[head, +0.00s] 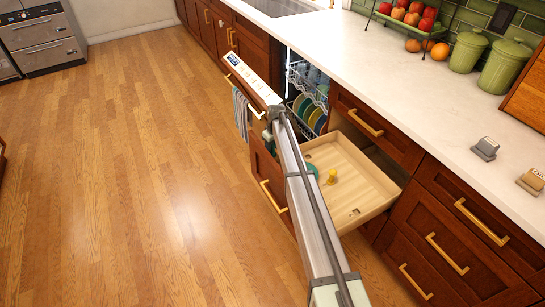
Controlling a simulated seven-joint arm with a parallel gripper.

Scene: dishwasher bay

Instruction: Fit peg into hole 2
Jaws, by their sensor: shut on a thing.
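A wooden drawer (378,192), pulled out beside the dishwasher, is partly covered by my arm on its left side. A small yellow peg-like piece (331,177) shows on the drawer's floor area, right of my arm. A teal rounded piece (313,168) shows just left of it, partly hidden by my arm; I cannot tell what it is. A small dark marking or opening (354,212) shows near the drawer's front-left part; I cannot tell whether it is a hole. My arm crosses the view from the bottom, and my gripper is hidden behind it.
The open dishwasher (305,100) shows racks with plates, and its door panel (243,77) stands out left. Wooden cabinets flank it. The white counter (400,80) holds a fruit rack (408,18), green canisters (503,66) and two small blocks (486,148). The floor at left is clear.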

